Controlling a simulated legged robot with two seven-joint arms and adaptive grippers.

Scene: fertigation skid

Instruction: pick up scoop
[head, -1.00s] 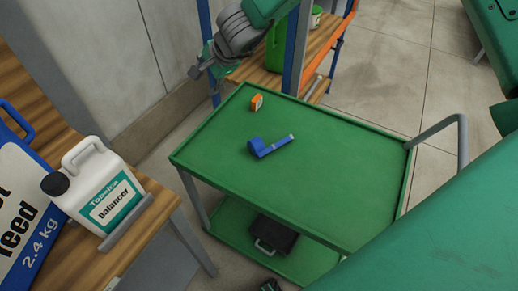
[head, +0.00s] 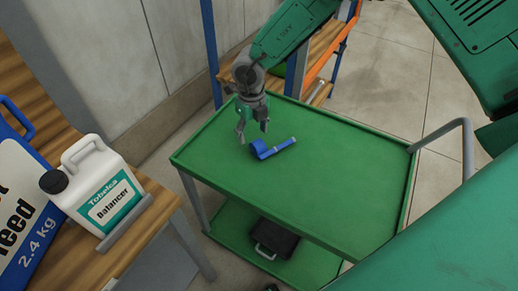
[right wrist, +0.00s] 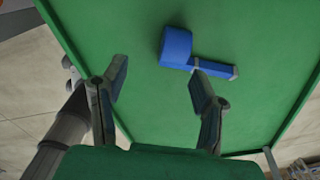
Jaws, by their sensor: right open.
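The blue scoop (head: 271,149) lies on the green top of the cart (head: 320,185), its bowl to the left and its handle reaching right. My right gripper (head: 252,136) is open and empty above the cart, pointing down, just left of and above the scoop's bowl in the head view. In the right wrist view the scoop (right wrist: 177,47) lies beyond the open fingers (right wrist: 157,80). The right-hand finger overlaps its handle in the picture; no grasp shows. My left gripper is not in view.
A white Balancer jug (head: 98,187) and a feed bag (head: 25,215) stand on a wooden bench at left. A black case (head: 274,240) sits on the cart's lower shelf. A shelf rack (head: 318,50) stands behind. The cart top right of the scoop is clear.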

